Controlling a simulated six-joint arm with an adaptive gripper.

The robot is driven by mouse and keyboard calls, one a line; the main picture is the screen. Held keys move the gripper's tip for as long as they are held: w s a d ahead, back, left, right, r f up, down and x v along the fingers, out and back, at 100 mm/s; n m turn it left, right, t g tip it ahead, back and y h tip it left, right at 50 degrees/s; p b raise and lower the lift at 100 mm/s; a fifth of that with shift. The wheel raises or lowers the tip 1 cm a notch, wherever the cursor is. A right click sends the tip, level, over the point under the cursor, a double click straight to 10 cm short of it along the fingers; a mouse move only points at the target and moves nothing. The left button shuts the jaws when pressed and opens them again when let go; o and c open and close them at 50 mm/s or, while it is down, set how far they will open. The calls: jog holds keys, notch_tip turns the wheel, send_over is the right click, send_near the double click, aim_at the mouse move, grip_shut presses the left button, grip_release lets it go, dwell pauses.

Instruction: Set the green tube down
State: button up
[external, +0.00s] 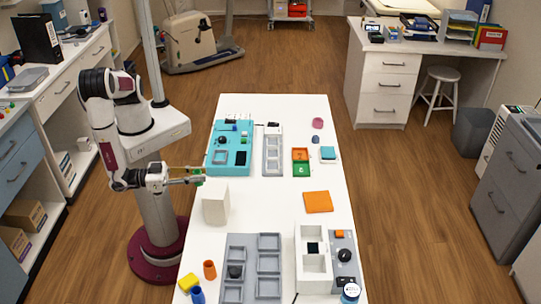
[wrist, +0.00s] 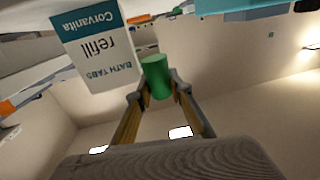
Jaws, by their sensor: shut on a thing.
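The green tube (wrist: 155,77) is between the two fingertips of my gripper (wrist: 158,90) in the wrist view, and the fingers are shut on it. In the external view my gripper (external: 192,178) is at the left edge of the white table, and the green tube (external: 199,177) shows only as a small green spot at its tip. The gripper is above table height, beside the white box (external: 215,204) and near the teal tray. In the wrist view the box (wrist: 95,45) shows printed lettering, left of the tube. I cannot tell the exact gap between tube and table.
A teal tray (external: 216,169) with small items lies at the table's far left. Grey compartment trays (external: 272,170) (external: 250,287), an orange square (external: 318,202), a white unit (external: 313,283) and orange (external: 209,270) and blue cups (external: 198,296) also stand there. The table's middle is mostly clear.

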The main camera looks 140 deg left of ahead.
aim_at(196, 184)
jog(key=r, duration=0.1)
jog(key=d+r, duration=0.1)
jog(key=shift+w+d+r+m+t+h, duration=0.1)
jog(key=shift+w+r+m+t+h, duration=0.1)
jog(key=shift+r+m+t+h, duration=0.15)
jog(key=shift+w+d+r+m+t+h, duration=0.1)
jog(key=shift+d+r+m+t+h, duration=0.05)
jog(key=shift+r+m+t+h, duration=0.35)
jog(key=shift+a+f+m+t+h, duration=0.3)
jog(key=shift+f+m+t+h, duration=0.2)
jog(key=shift+f+t, duration=0.2)
jog(key=shift+a+f+m+t+h, duration=0.15)
jog(key=shift+f+m+h, duration=0.1)
jog(key=shift+f, duration=0.1)
jog(key=shift+a+f+m+t+h, duration=0.1)
jog(key=shift+a+f+h, duration=0.1)
jog(key=shift+f, duration=0.1)
jog(key=shift+s+a+f+m+t+h, duration=0.2)
jog(key=shift+f+h, duration=0.1)
jog(key=shift+f, duration=0.2)
jog(key=shift+s+a+f+m+t+h, duration=0.2)
jog(key=shift+f+h, duration=0.1)
jog(key=shift+f, duration=0.2)
jog(key=shift+s+a+f+m+t+h, duration=0.1)
jog(key=shift+f+m+t+h, duration=0.15)
jog(key=shift+f, duration=0.25)
jog(key=shift+w+d+h, duration=0.1)
jog(key=shift+h, duration=0.15)
